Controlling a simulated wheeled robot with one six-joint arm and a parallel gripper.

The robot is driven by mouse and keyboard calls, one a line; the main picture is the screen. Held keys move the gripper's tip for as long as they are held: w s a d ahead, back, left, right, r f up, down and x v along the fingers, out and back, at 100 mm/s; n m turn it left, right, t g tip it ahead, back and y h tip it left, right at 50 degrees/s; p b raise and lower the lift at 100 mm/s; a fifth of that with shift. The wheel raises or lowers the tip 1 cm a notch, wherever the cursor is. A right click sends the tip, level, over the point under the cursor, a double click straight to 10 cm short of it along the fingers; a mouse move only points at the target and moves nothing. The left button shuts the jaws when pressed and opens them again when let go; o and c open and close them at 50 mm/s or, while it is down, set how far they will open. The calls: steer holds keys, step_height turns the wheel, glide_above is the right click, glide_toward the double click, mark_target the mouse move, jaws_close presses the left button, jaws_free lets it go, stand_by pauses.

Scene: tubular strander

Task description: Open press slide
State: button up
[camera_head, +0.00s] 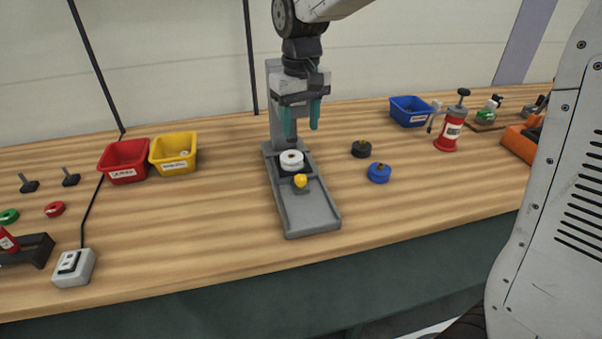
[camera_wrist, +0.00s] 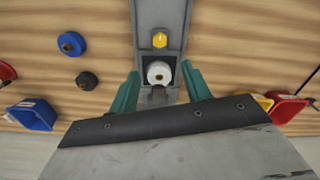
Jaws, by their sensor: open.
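The grey press (camera_head: 310,209) stands on the wooden bench, with a long flat track toward the front edge and an upright column at the back. Its slide (camera_head: 294,174) carries a white round piece (camera_head: 291,159) and a yellow knob (camera_head: 300,181) at its front. The slide sits toward the column end, and the front track is bare. My gripper (camera_head: 301,131) hangs open and empty, with teal fingers, above the back of the slide. In the wrist view the fingers (camera_wrist: 158,92) stand either side of the white piece, and the yellow knob (camera_wrist: 159,40) lies beyond them.
A black disc (camera_head: 361,149) and a blue disc (camera_head: 379,173) lie right of the press. Red (camera_head: 123,162) and yellow (camera_head: 174,153) bins stand left, a blue bin (camera_head: 411,111) and red bottle (camera_head: 451,126) right.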

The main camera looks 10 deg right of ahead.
mark_target(301, 177)
step_height(301, 177, down, 14)
steer(key=shift+f, duration=0.1)
stand_by(0.4)
